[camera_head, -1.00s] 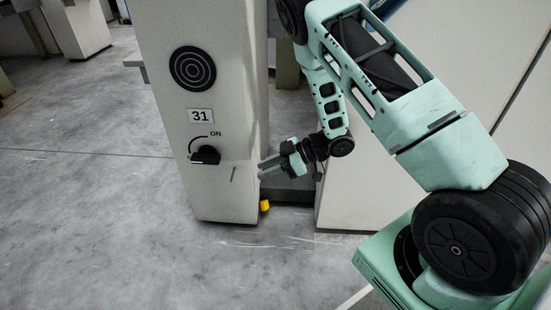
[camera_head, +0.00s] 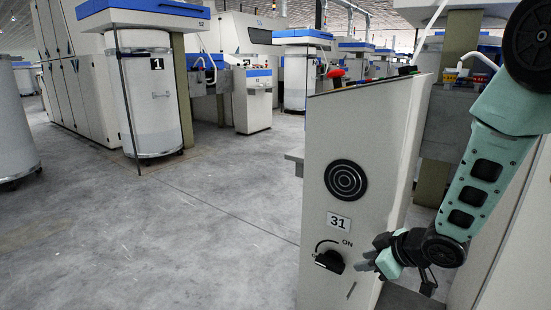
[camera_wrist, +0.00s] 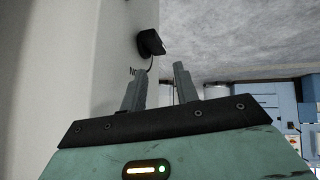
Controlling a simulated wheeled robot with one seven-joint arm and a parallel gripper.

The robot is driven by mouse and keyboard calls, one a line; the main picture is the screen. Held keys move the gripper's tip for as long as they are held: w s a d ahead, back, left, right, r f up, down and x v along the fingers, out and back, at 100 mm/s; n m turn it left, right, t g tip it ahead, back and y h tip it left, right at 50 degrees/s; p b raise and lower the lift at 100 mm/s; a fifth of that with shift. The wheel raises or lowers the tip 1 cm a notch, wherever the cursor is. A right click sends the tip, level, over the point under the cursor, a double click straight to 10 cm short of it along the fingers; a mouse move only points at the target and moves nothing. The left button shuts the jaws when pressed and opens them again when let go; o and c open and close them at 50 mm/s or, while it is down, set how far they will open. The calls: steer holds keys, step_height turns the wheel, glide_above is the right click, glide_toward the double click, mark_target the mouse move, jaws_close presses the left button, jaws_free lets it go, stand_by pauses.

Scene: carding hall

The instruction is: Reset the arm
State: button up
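My gripper (camera_head: 362,265) is just right of the black rotary knob (camera_head: 330,261) on the front of a white cabinet marked 31. The arm hangs down from the upper right. In the wrist view my gripper (camera_wrist: 160,85) has its two grey fingers apart, with nothing between them. The knob (camera_wrist: 150,43) shows just beyond the fingertips there, with a gap between. Part of the "ON" lettering shows beside a finger.
The white cabinet (camera_head: 345,125) carries a round black grille (camera_head: 345,180), a 31 label (camera_head: 338,221) and a red button (camera_head: 336,75) on top. Open grey floor (camera_head: 200,230) lies left. A large can marked 1 (camera_head: 150,95) and more machines stand behind.

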steer(key=s+a+r+m+g+h+p, duration=0.1)
steer(key=s+a+r+g, duration=0.2)
steer(key=s, duration=0.7)
steer(key=s+a+r+g+h, duration=0.2)
steer(key=s+r, duration=0.4)
steer(key=s, duration=0.4)
steer(key=s+a+r+m+g+h+p, duration=0.1)
steer(key=s+a+r+g, duration=0.2)
steer(key=s, duration=0.6)
step_height(320, 180, up, 39)
steer(key=s+p, duration=0.1)
steer(key=p, duration=3.6)
steer(key=shift+t, duration=0.4)
steer(key=shift+f, duration=0.15)
